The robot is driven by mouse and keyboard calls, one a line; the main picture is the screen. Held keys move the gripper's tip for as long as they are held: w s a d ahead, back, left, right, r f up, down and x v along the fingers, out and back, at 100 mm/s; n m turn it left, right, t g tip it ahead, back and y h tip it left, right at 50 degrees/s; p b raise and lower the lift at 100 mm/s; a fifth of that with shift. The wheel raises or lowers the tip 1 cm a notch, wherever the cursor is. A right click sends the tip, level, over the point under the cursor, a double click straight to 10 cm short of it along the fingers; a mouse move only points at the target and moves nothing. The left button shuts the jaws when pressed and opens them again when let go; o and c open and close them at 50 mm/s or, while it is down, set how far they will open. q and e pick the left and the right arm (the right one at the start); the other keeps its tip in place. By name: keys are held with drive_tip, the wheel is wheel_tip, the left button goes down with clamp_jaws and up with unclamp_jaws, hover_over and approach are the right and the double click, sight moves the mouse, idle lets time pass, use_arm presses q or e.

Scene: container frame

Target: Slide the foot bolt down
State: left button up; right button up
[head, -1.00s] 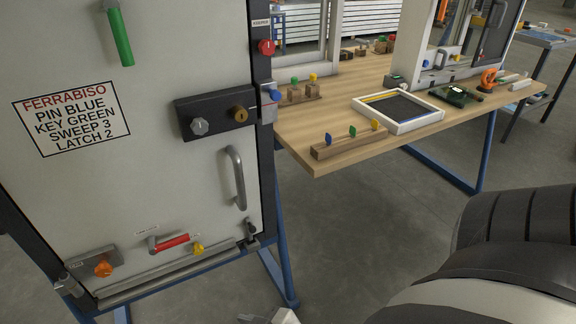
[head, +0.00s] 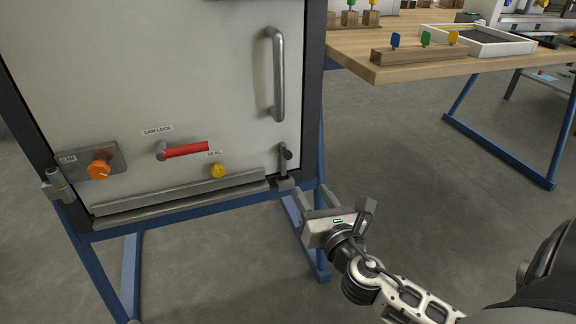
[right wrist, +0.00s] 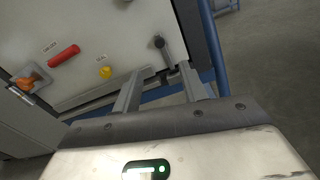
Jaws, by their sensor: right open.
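The foot bolt (head: 285,160) is a dark upright rod with a knob, at the lower right corner of the grey door (head: 200,60). Its lower end meets a small dark block at the door's bottom edge. It also shows in the right wrist view (right wrist: 162,48), beyond the fingers. My right gripper (head: 313,198) is open and empty, just below and to the right of the bolt, apart from it. In the right wrist view its two fingers (right wrist: 162,88) point toward the door's bottom edge, with the bolt's lower part between their lines. My left gripper is not in view.
A red cam lock lever (head: 187,149), an orange cam knob (head: 99,169) and a yellow seal (head: 218,171) are on the lower door. A grey vertical handle (head: 277,75) is above the bolt. Blue frame legs (head: 312,240) stand below. A wooden table (head: 390,72) is at right.

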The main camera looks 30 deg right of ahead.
sight(289, 157)
drive_tip(key=b+x, duration=0.2)
drive_tip(key=x, duration=1.2)
drive_tip(key=shift+w+r, duration=0.1)
drive_tip(key=shift+w, duration=0.25)
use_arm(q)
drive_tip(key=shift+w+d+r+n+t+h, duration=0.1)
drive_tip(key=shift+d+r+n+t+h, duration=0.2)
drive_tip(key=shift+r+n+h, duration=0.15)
use_arm(e)
drive_tip(key=shift+w, duration=0.15)
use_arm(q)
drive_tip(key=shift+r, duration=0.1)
use_arm(e)
clamp_jaws()
wheel_tip(289, 157, down, 3)
drive_tip(key=shift+r+b, duration=0.15)
drive_tip(key=shift+b, duration=0.9)
drive_tip(key=shift+f, duration=0.35)
unclamp_jaws()
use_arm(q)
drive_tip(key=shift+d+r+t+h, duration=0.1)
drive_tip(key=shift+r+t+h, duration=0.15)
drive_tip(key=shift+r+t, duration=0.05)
use_arm(e)
drive_tip(key=shift+r, duration=0.1)
